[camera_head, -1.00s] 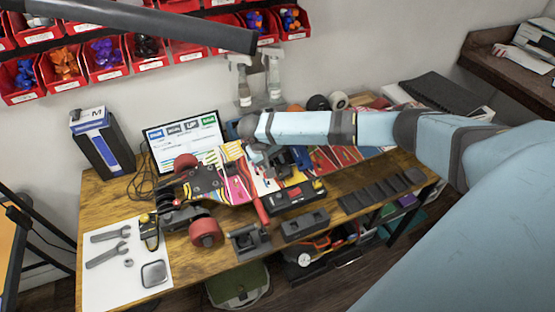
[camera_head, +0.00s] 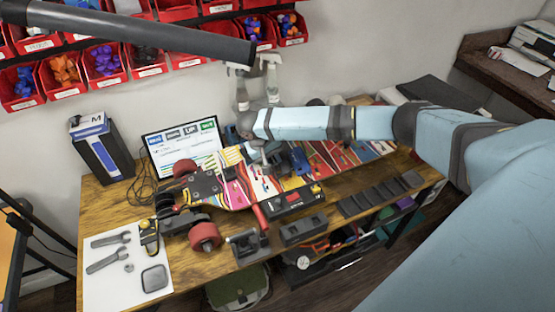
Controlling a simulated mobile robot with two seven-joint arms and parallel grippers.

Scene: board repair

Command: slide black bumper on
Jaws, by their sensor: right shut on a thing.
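The skateboard (camera_head: 232,187), with a multicoloured deck and red wheels, lies on the wooden bench. Its near red wheel (camera_head: 204,236) faces me and a black truck part sits at its left end. My right gripper (camera_head: 266,152) reaches in from the right, above the far side of the deck. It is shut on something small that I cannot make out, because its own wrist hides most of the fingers. I cannot pick out the black bumper for certain among the dark parts at the deck's left end. My left gripper is not in view.
A white sheet with wrenches (camera_head: 108,262) lies at the left. A monitor (camera_head: 185,148) and a black box (camera_head: 102,148) stand behind. A grey block (camera_head: 303,229) and a row of black pads (camera_head: 380,192) line the front edge. Red bins (camera_head: 107,62) hang above.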

